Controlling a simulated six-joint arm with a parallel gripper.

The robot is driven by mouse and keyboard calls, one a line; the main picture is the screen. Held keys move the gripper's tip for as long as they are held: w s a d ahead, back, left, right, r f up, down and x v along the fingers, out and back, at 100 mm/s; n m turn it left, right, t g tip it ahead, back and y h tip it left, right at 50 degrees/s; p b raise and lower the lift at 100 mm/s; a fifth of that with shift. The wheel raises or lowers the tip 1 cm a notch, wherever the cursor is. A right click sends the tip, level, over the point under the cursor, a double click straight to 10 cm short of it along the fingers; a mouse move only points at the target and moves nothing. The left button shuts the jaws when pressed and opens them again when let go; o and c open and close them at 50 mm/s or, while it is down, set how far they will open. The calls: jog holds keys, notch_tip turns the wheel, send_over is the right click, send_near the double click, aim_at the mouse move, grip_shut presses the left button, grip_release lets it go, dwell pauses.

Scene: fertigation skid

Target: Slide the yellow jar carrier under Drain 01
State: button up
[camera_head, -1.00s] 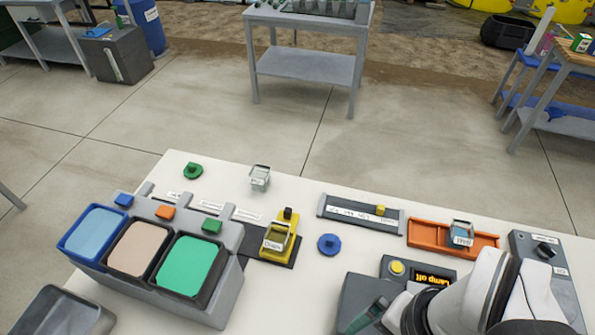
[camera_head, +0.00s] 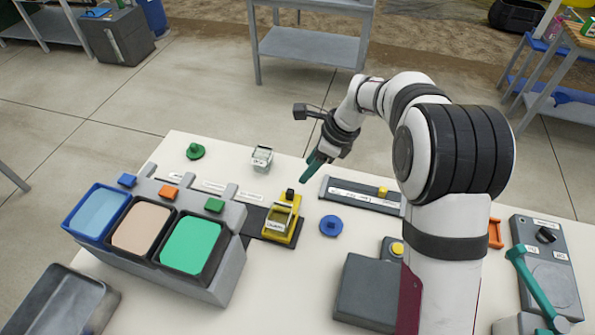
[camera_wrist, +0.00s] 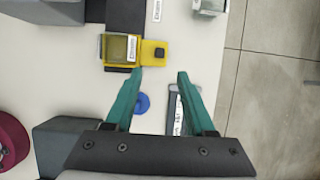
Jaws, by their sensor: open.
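The yellow jar carrier (camera_head: 281,226) holds a clear square jar with a white label and has a black knob at its back end. It sits on a dark strip (camera_head: 255,215) beside the grey three-basin unit (camera_head: 212,285). The carrier also shows in the wrist view (camera_wrist: 153,53), with the knob on its right. My gripper (camera_head: 308,178) is open and empty, above the table behind and right of the carrier. In the wrist view its green fingertips (camera_wrist: 160,73) are apart, just below the carrier's knob end. I cannot make out which label reads Drain 01.
Blue, orange and green taps (camera_head: 170,192) line the unit's back edge. A small clear jar (camera_head: 262,157) and a green knob (camera_head: 195,151) stand behind.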

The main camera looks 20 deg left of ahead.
aim_at(290, 191)
jog(key=x, duration=1.1)
jog(key=shift+f, duration=0.15)
grip_shut()
dwell(0.9)
